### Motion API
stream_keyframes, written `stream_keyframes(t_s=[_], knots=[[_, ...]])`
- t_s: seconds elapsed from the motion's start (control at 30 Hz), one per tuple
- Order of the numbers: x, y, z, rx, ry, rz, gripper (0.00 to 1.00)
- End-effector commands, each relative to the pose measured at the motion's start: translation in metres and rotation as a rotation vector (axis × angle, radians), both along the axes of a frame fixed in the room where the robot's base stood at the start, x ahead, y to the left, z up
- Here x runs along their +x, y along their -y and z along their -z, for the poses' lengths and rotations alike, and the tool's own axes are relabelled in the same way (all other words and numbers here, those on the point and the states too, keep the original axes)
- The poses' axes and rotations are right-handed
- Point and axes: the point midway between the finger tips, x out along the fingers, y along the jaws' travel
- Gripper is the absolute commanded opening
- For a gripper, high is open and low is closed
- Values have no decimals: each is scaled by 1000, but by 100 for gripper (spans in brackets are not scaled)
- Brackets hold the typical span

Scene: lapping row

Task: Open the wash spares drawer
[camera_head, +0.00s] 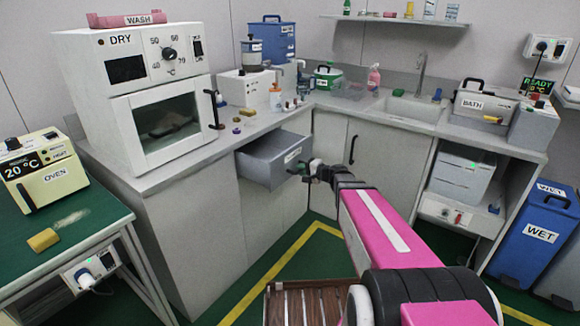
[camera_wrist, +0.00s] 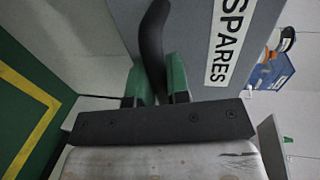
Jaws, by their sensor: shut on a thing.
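The spares drawer (camera_head: 270,160) is a grey drawer under the counter, left of the corner, and it stands pulled out of the cabinet with its inside showing. A white label (camera_wrist: 230,38) on its front reads SPARES in the wrist view. Its dark curved handle (camera_wrist: 152,38) stands between the green fingers of my gripper (camera_wrist: 158,82). My gripper is shut on the handle. In the head view my gripper (camera_head: 312,172) is at the drawer's front, and the handle is mostly hidden there.
A white DRY oven (camera_head: 150,85) stands on the counter left of the drawer, its door handle jutting out. Several small objects (camera_head: 240,125) lie on the counter above the drawer. A closed cabinet door (camera_head: 375,155) is to the right. Green floor with a yellow line (camera_head: 270,275) lies below.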

Motion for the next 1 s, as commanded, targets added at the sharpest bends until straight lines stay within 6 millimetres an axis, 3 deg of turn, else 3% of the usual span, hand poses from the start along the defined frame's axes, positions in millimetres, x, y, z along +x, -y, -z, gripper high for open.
stream_keyframes(t_s=[0.3,0.73,0.77,0.83,1.0], knots=[[-21,27,0,0,0,2,0],[-22,29,0,0,0,1,0],[-22,29,0,0,0,1,20],[-22,29,0,0,0,1,41],[-22,29,0,0,0,0,41]])
